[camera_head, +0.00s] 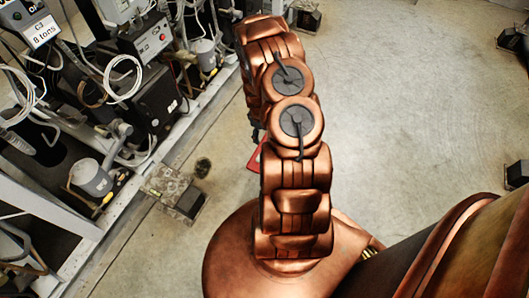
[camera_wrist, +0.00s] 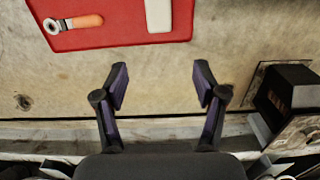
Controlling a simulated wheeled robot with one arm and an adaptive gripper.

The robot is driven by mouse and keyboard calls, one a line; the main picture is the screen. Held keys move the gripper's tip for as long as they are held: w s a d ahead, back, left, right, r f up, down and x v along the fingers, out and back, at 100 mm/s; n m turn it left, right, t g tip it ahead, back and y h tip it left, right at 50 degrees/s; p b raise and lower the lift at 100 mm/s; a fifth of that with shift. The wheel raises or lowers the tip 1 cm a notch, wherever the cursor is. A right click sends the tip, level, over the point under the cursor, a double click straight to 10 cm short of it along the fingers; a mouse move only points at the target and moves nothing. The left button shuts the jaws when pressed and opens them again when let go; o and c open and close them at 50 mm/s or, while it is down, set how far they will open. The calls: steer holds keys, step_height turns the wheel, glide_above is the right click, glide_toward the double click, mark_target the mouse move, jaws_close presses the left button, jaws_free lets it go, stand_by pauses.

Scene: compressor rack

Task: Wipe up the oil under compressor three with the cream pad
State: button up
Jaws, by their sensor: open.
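My gripper (camera_wrist: 161,80) is open and empty in the wrist view, its two fingers apart over bare floor. A cream pad (camera_wrist: 158,14) lies on a red mat (camera_wrist: 120,40), ahead of the fingertips and cut off by the top edge. In the head view my arm hides the gripper and most of the mat; only a red corner (camera_head: 254,160) shows. A unit labelled C3, 8 tons (camera_head: 42,32) stands at the upper left. A small dark spot (camera_head: 203,167) is on the floor beside the rack; I cannot tell whether it is oil.
A wrench with an orange handle (camera_wrist: 80,22) lies on the mat, left of the pad. A dark block on a plate (camera_wrist: 287,88) stands right of my gripper. The rack's pale rail (camera_head: 130,185) runs along the left. Floor at the upper right (camera_head: 410,100) is clear.

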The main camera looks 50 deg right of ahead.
steer(key=f, duration=0.3)
steer(key=s+f+b, duration=0.1)
steer(key=f, duration=0.2)
steer(key=f+b, duration=0.1)
steer(key=f, duration=0.3)
steer(key=shift+s+d, duration=0.25)
steer(key=shift+d, duration=0.15)
step_height(320, 180, down, 9)
steer(key=b, duration=0.8)
steer(key=shift+c, duration=0.4)
steer(key=shift+r, duration=0.1)
steer(key=c, duration=0.9)
steer(key=shift+o, duration=0.2)
step_height(320, 180, up, 7)
steer(key=p, duration=0.7)
steer(key=shift+p, duration=0.3)
steer(key=shift+a, duration=0.1)
